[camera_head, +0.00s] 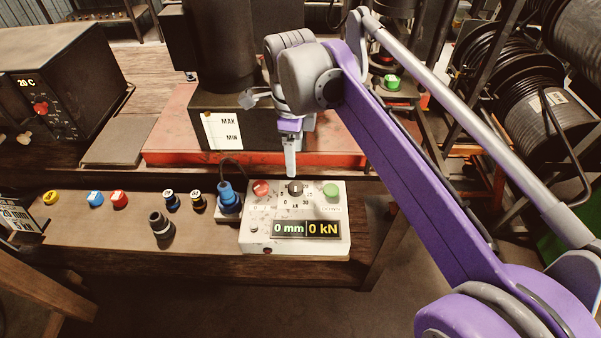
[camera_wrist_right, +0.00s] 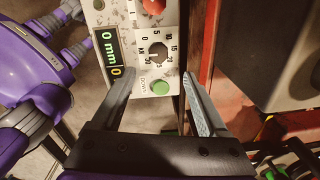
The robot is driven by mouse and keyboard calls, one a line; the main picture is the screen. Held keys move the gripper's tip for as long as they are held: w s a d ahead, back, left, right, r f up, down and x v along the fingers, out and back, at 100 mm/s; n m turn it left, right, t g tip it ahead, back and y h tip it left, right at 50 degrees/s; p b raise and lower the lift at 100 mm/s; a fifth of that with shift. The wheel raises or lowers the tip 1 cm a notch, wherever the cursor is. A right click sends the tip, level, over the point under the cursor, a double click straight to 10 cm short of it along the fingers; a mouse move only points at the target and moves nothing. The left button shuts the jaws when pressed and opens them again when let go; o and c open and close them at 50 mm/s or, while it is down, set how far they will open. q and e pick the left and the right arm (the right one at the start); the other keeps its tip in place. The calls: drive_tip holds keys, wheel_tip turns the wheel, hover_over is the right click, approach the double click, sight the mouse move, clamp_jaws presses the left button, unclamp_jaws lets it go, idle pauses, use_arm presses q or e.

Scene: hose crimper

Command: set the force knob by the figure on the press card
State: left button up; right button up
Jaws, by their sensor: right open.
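The dark force knob (camera_head: 295,188) sits on the white control box (camera_head: 258,236) between the red and green buttons. In the right wrist view the knob (camera_wrist_right: 158,51) has a ring of figures around it; I cannot tell its exact setting. The box display (camera_head: 306,229) reads 0 mm and 0 kN. My right gripper (camera_head: 291,172) points down just above and behind the knob, apart from it. In the right wrist view its two fingers (camera_wrist_right: 159,79) are spread and empty. I cannot identify a press card with a readable figure. My left gripper is not in view.
The red button (camera_head: 261,188) and green button (camera_head: 330,190) flank the knob closely. A blue plug (camera_head: 229,197) stands left of the box. A MAX/MIN label (camera_head: 224,131) is on the dark block behind. Several small coloured parts lie left on the bench.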

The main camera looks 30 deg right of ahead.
sight(296, 186)
wheel_tip(296, 186, down, 10)
drive_tip(key=shift+f+b, duration=0.25)
drive_tip(key=shift+b, duration=0.2)
drive_tip(key=shift+d, duration=0.1)
clamp_jaws()
